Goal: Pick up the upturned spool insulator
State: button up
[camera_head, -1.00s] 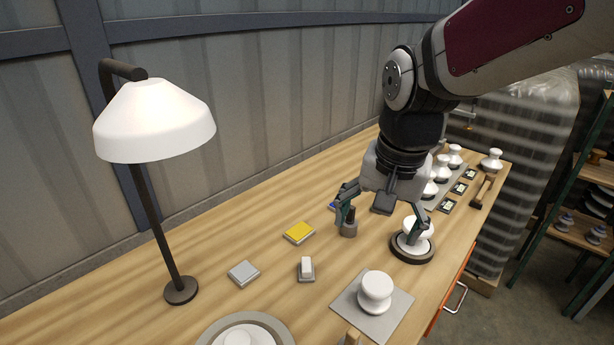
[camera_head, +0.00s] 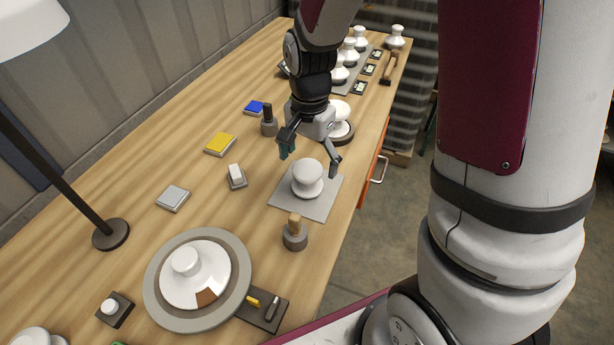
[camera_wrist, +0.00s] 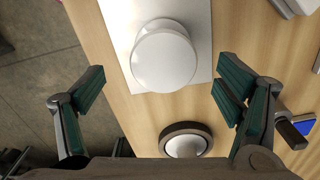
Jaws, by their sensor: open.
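A white spool insulator (camera_head: 308,174) stands on a grey square mat (camera_head: 284,204) near the bench's front edge. Its smooth round end faces up. In the wrist view the spool (camera_wrist: 165,62) shows from above, ahead of and partly between the fingers. My gripper (camera_head: 311,160) is open and empty, just behind and above the spool. In the wrist view the open fingers of my gripper (camera_wrist: 158,90) stand wide on either side, apart from the spool.
A white piece in a dark ring (camera_head: 342,133) stands just beyond my gripper. A wooden-handled tool in a round holder (camera_head: 295,235) is in front of the mat. A turntable (camera_head: 158,300) with a white piece, a lamp base (camera_head: 110,235) and small blocks lie left.

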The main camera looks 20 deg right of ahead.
aim_at(307, 169)
jog(key=shift+a+f, duration=0.2)
jog(key=shift+f, duration=2.8)
jog(key=shift+w, duration=0.1)
jog(key=c, duration=1.6)
